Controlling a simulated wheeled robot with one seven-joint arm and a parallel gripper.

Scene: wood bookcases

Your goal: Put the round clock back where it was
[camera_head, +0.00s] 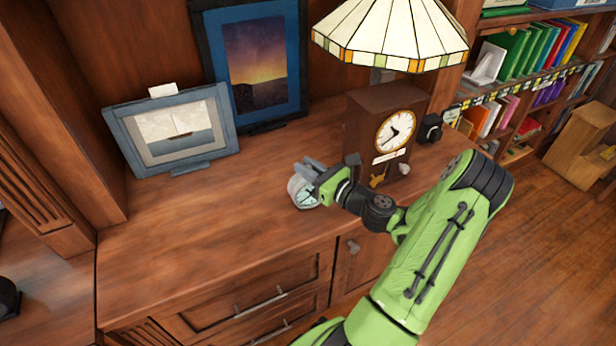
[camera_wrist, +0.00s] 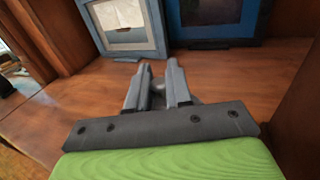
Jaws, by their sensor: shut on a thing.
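The round clock (camera_head: 302,193), small with a pale face and rim, is at my gripper (camera_head: 312,170) over the front part of the wooden cabinet top in the head view. My gripper is shut on it. Part of the clock is hidden behind the fingers, and I cannot tell whether it touches the wood. In the wrist view my gripper (camera_wrist: 156,80) points toward the picture frames, with only a small grey bit of something between the fingers.
The cabinet top (camera_head: 200,215) is clear to the left. A sailboat picture (camera_head: 178,132) and a sunset picture (camera_head: 258,65) stand behind. A brown box clock (camera_head: 388,130) and a lamp (camera_head: 390,30) stand close on the right. Bookshelves (camera_head: 530,60) are farther right.

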